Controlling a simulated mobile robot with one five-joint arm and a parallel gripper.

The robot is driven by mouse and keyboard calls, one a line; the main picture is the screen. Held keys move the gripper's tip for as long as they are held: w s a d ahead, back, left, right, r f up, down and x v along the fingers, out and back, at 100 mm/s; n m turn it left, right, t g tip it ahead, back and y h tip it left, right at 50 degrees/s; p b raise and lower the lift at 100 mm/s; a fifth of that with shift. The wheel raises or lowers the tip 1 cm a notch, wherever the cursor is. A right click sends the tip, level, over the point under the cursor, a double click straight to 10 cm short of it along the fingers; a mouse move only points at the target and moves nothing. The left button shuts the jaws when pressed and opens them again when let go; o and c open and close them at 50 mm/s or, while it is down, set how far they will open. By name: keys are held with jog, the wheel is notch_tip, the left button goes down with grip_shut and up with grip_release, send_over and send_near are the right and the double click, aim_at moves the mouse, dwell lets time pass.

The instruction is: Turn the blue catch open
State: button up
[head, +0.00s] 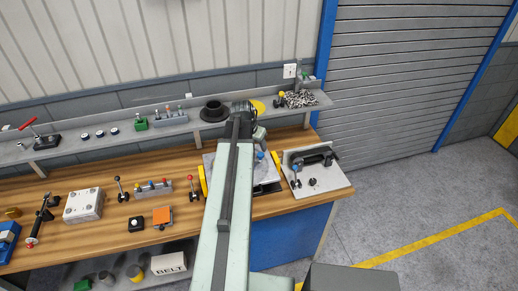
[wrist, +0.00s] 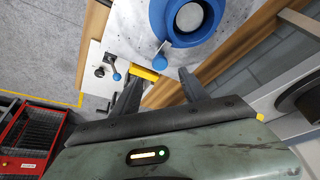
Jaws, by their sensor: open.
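In the wrist view a blue ring (wrist: 187,38) with a pale metal centre sits on a grey metal plate (wrist: 135,25). A small lever with a blue knob (wrist: 160,61) stands at the ring's near edge; it looks like the blue catch. My gripper (wrist: 161,72) is open and empty, its two dark fingers spread either side of the knob in the picture. I cannot tell whether a finger touches it. In the head view a blue knob (head: 261,155) shows beside my arm, which hides most of the plate there.
A second plate (head: 325,180) with a black handle and another blue knob (head: 296,169) lies at the bench's right end. A yellow block (wrist: 143,73) is close to my left finger. Levers and an orange block (head: 162,215) stand on the bench (head: 110,238) to the left.

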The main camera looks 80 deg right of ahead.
aim_at(260, 154)
jog(key=b+x, duration=0.7)
jog(key=x, duration=0.1)
jog(key=shift+w+a+f, duration=0.1)
jog(key=shift+w, duration=0.05)
jog(key=shift+c, duration=0.3)
